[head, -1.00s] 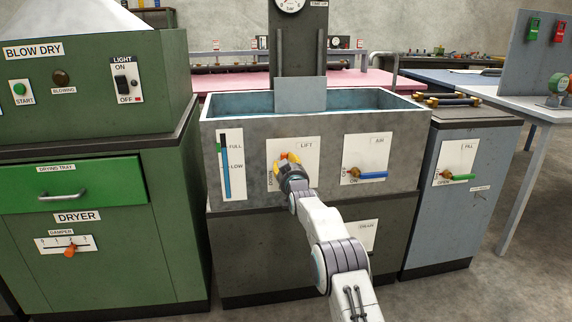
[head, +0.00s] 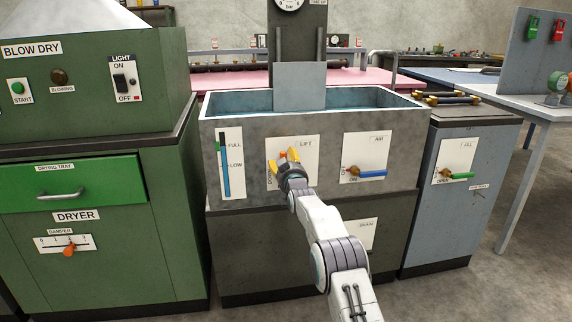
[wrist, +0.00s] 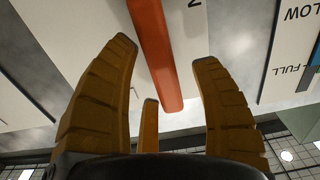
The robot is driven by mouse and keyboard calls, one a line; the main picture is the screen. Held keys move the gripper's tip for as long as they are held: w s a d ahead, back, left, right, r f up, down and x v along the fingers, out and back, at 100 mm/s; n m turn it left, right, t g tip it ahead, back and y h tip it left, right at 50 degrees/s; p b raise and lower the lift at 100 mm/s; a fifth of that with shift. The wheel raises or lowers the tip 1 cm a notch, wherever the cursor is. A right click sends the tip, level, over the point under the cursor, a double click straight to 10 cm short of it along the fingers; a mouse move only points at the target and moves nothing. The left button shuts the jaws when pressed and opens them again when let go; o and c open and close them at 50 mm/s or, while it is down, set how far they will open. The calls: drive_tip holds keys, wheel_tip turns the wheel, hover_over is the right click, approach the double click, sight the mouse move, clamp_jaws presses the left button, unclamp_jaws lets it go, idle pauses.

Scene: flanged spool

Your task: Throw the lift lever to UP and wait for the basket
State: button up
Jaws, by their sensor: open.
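The orange lift lever (head: 292,153) is on the white LIFT panel (head: 311,166) on the tank's front, mostly hidden by my gripper in the head view. A grey plate (head: 299,86) stands above the tank's back, against the column. No basket is clearly visible.
The grey tank (head: 407,108) holds bluish liquid. An AIR panel with a blue-handled lever (head: 372,174) is right of the LIFT panel. A level gauge (head: 225,165) is left of it. The green dryer cabinet (head: 165,185) stands left; a grey cabinet (head: 463,150) stands right.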

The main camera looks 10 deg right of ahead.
drive_tip(key=shift+s, duration=0.1)
drive_tip(key=s, duration=1.1)
drive_tip(key=shift+s, duration=0.4)
idle(0.3)
drive_tip(key=shift+r, duration=0.1)
drive_tip(key=s+r+g+p, duration=0.3)
drive_tip(key=s+r+p, duration=0.4)
drive_tip(key=r+p, duration=0.3)
drive_tip(key=s+r+g+p, duration=0.3)
drive_tip(key=s+r+p, duration=0.4)
drive_tip(key=s, duration=0.5)
drive_tip(key=s+r+g+p, duration=0.4)
drive_tip(key=s+r+p, duration=0.35)
drive_tip(key=s, duration=0.55)
drive_tip(key=s+r+g+p, duration=0.2)
drive_tip(key=s+p, duration=0.3)
drive_tip(key=s, duration=0.5)
drive_tip(key=s+r+g+p, duration=0.2)
drive_tip(key=s+p, duration=0.2)
drive_tip(key=s, duration=0.6)
drive_tip(key=shift+d+g+p, duration=0.3)
drive_tip(key=shift+d+p, duration=0.05)
drive_tip(key=shift+d, duration=0.05)
